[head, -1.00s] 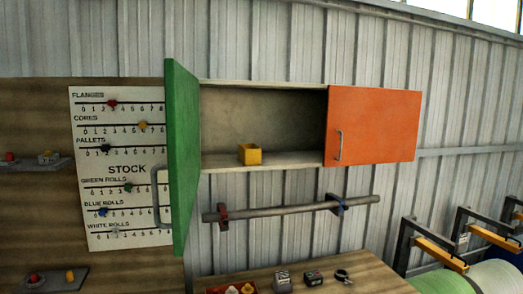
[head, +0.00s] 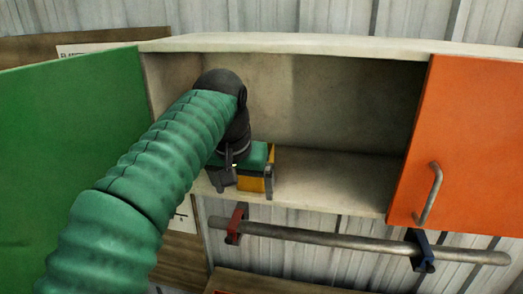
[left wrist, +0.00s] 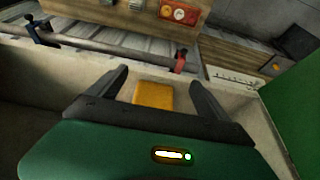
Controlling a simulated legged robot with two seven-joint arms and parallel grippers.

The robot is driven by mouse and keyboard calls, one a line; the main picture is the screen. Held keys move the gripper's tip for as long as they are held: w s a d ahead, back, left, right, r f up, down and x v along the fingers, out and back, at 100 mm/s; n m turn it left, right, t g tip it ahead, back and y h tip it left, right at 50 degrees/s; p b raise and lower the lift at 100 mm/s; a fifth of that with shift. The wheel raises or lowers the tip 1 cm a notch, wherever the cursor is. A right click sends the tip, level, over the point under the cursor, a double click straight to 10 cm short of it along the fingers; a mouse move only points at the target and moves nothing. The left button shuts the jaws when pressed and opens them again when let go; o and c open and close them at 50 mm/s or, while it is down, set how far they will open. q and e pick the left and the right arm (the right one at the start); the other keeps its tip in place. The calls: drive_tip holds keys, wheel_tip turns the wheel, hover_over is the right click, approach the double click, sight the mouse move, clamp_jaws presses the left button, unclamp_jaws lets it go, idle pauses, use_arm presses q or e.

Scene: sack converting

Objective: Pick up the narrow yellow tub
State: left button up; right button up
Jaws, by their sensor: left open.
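The yellow tub (head: 254,184) stands on the floor of the open cabinet, near its front edge, partly hidden by my left gripper (head: 245,182) in the head view. My left arm reaches into the cabinet, and the gripper is open, with its fingers to either side of the tub. In the left wrist view the tub (left wrist: 154,95) shows between the two spread fingers of the left gripper (left wrist: 157,78), with a gap on each side. My right gripper is not in view.
The green door (head: 70,145) stands open at the left. The orange door (head: 470,150) with a metal handle is at the right. A grey rail (head: 330,237) with red and blue brackets runs below the cabinet. The shelf right of the tub is clear.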

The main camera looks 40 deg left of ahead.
sight(251, 179)
use_arm(q)
drive_tip(key=w+p, duration=0.1)
drive_tip(key=w+a+r+p, duration=0.1)
drive_tip(key=w+p, duration=0.1)
drive_tip(key=shift+w+a+r, duration=0.1)
drive_tip(key=shift+a+r, duration=0.05)
drive_tip(key=w+a+p, duration=0.1)
drive_tip(key=w, duration=0.1)
drive_tip(key=w+a+p, duration=0.1)
drive_tip(key=w+p, duration=0.1)
drive_tip(key=w+a+p, duration=0.1)
drive_tip(key=w+a, duration=0.1)
drive_tip(key=shift+w+a+f, duration=0.1)
drive_tip(key=shift+w+f, duration=0.3)
drive_tip(key=shift+w+a+f+p, duration=0.1)
drive_tip(key=shift+f+p, duration=0.3)
drive_tip(key=shift+f, duration=0.45)
drive_tip(key=shift+s+r, duration=0.15)
drive_tip(key=shift+s, duration=0.15)
drive_tip(key=shift+c, duration=0.6)
drive_tip(key=shift+s+d+r, duration=0.1)
drive_tip(key=shift+d, duration=0.3)
drive_tip(key=c, duration=0.5)
drive_tip(key=shift+d, duration=0.1)
drive_tip(key=c, duration=0.9)
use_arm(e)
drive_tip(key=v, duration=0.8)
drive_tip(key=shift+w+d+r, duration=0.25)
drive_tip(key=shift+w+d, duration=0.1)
